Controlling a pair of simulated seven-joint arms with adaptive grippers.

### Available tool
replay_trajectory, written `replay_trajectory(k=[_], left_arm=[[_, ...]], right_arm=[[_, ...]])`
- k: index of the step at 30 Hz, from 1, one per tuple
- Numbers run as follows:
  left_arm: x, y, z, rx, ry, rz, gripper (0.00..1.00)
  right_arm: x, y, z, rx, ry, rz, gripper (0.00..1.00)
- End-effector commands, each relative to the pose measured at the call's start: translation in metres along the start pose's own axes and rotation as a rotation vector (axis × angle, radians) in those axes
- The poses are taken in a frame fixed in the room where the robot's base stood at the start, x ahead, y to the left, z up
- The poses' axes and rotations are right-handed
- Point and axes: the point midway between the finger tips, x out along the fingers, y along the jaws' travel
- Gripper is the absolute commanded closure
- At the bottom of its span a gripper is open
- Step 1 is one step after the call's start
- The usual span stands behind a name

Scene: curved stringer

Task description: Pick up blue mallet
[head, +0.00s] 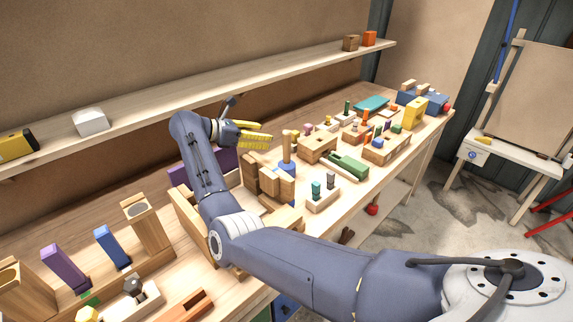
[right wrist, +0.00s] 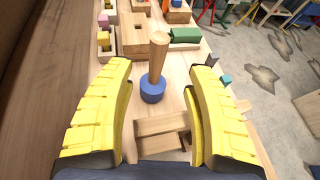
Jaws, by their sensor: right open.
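The blue mallet stands upright on the bench, its blue head (right wrist: 153,90) down and its wooden handle (right wrist: 159,52) pointing up. In the head view the mallet (head: 287,166) is just right of my right gripper, behind some wooden blocks. My right gripper (head: 268,134) has yellow ribbed fingers and is open. In the right wrist view the mallet stands between and beyond the two spread fingers (right wrist: 152,88), apart from both. My left gripper is not in view.
Wooden blocks (right wrist: 162,132) lie just before the mallet. A green block (head: 348,165) and several toys stand beyond it on the bench. A wall shelf (head: 200,98) runs behind my right arm. The bench's front edge drops to the floor (head: 400,220).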

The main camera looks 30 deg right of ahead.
Motion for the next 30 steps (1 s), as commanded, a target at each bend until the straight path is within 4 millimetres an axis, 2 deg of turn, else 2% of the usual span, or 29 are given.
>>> replay_trajectory(k=[1, 6, 17, 30], left_arm=[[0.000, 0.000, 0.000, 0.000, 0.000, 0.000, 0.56], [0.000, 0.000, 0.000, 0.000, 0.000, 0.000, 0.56], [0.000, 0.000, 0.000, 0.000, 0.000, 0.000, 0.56], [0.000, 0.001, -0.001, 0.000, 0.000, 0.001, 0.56]], right_arm=[[0.011, -0.001, 0.000, 0.000, -0.002, -0.002, 0.45], [0.035, 0.000, 0.001, -0.001, -0.003, -0.001, 0.45], [0.055, 0.000, 0.000, -0.001, -0.001, -0.001, 0.45], [0.100, 0.002, -0.001, -0.001, -0.002, -0.001, 0.45]])
